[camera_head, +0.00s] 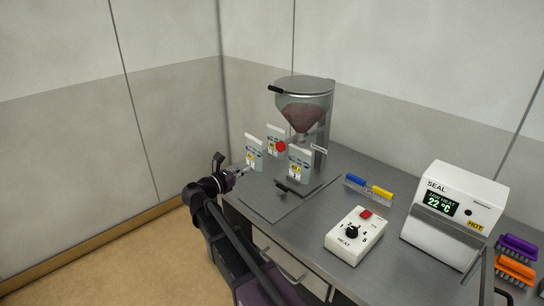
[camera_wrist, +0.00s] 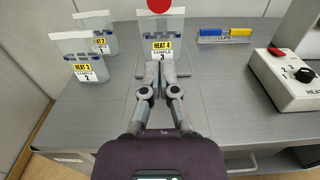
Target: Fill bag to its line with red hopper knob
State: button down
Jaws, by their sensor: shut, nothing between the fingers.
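The hopper (camera_head: 303,116) is a clear cone holding brown-red material on a stand at the back of the bench. Its red knob (camera_head: 280,146) is at the front, and its lower part shows in the wrist view (camera_wrist: 158,5). The bag labelled HEAT 4, SAMPLE 3 (camera_wrist: 178,27) stands upright below the knob; it is also in the head view (camera_head: 299,158). Its fill line and contents are not clear. Bags SAMPLE 2 (camera_wrist: 77,47) and SAMPLE 1 (camera_wrist: 94,24) stand to its left. My gripper (camera_wrist: 161,58) is shut and empty, in front of bag 3 in the wrist view.
A heat dial box (camera_head: 355,236) with a red switch stands right of centre. The sealer (camera_head: 453,215) reading 22 °C is farther right. Blue and yellow clips (camera_head: 368,188) lie behind the box. A wall borders the back.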

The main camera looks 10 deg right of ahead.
aim_at(282, 151)
jog(key=shift+w+d, duration=0.1)
jog(key=shift+d, duration=0.1)
jog(key=x, duration=1.3)
jog(key=shift+w+d, duration=0.2)
jog(key=shift+d, duration=0.1)
jog(key=shift+x, duration=1.7)
jog(key=shift+d, duration=0.1)
dwell(4.4)
